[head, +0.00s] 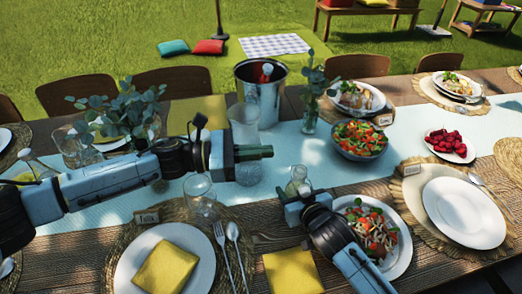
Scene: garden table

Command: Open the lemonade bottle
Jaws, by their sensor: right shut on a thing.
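A small clear glass bottle (298,179) with a pale neck stands near the middle of the table, probably the lemonade bottle. My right gripper (294,195) comes from the lower right and is shut on this bottle, hiding its lower part. My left gripper (262,153) reaches in from the left, to the left of the bottle and higher in the picture. Its fingers point right, apart from the bottle in the picture. They are seen from the side, so I cannot tell whether they are open.
A metal bucket (261,100) with a red-necked bottle and a clear pitcher (243,127) stand behind. Drinking glasses (201,195) stand below my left arm. A pasta plate (399,262) lies close to my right arm. A salad bowl (361,148) and a vase (311,118) stand beyond.

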